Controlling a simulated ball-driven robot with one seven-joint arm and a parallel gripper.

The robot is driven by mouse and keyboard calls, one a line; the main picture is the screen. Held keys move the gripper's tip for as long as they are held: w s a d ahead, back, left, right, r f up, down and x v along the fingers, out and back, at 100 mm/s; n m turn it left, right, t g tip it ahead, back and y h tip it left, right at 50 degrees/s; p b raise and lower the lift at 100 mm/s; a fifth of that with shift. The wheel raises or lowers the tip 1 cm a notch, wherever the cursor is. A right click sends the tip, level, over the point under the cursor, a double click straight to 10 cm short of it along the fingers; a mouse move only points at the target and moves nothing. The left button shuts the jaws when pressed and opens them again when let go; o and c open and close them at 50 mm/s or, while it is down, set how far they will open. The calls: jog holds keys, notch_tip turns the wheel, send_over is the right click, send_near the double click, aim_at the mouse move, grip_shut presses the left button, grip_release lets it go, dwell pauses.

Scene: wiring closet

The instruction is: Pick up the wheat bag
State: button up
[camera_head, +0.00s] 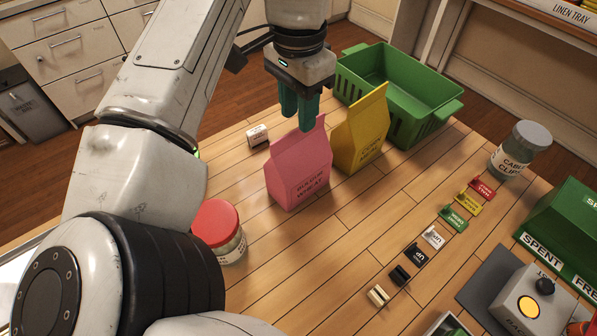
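The wheat bag (298,172) is a pink paper bag with a folded, peaked top and dark print that reads partly as "WHEAT". It stands upright on the wooden table, left of a yellow bag. My gripper (298,117) has teal fingers and points down at the top edge of the pink bag.
The yellow bag (362,130) stands close on the right, with a green crate (440,110) behind it. A small white block (257,134) and a red-lidded jar (218,222) are on the left. Small colored labelled pieces and a cable clips jar (515,153) lie to the right.

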aim_at(299, 161)
jog(key=shift+f+b, duration=1.75)
jog(key=shift+f, duration=0.15)
jog(key=shift+c, duration=0.2)
grip_shut()
